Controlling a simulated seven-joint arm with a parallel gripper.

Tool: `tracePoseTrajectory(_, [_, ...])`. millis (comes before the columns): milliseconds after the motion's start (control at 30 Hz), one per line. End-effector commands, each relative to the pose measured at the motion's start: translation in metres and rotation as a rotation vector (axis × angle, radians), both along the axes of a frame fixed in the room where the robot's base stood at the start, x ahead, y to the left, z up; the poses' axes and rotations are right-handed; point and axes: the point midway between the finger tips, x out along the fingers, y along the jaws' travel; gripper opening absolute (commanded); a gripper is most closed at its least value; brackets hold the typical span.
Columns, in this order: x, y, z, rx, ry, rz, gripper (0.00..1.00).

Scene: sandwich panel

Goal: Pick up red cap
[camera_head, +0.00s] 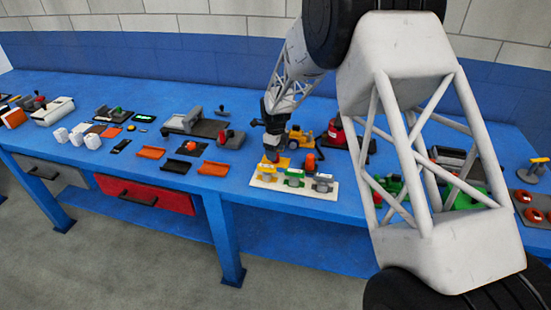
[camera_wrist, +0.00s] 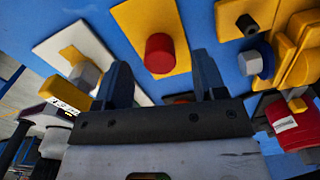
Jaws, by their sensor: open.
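The red cap (camera_wrist: 160,52) is a short red cylinder on a yellow plate (camera_wrist: 125,18) in the wrist view. It shows beyond and between my gripper's fingers (camera_wrist: 164,78), apart from both. My gripper is open, with one dark finger on each side and nothing held. In the head view my gripper (camera_head: 271,152) points down over the blue table, just behind the white board (camera_head: 262,186). A little red shows around its tips there, but I cannot tell which thing it is.
The white board bears yellow, green and grey blocks. A yellow machine (camera_head: 299,138), an orange wheel (camera_head: 310,161) and a red object (camera_head: 336,133) stand close to the right. Orange trays (camera_head: 213,169) lie to the left.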

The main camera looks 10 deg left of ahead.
Motion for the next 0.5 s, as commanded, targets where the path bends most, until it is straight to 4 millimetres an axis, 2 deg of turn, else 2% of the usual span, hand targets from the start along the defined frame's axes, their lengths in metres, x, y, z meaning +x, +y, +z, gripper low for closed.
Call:
tracePoseTrajectory(200, [0.0, 0.0, -0.021, 0.0, 0.0, 0.0, 0.64])
tracePoseTrajectory(500, [0.0, 0.0, -0.025, 0.0, -0.001, 0.0, 0.64])
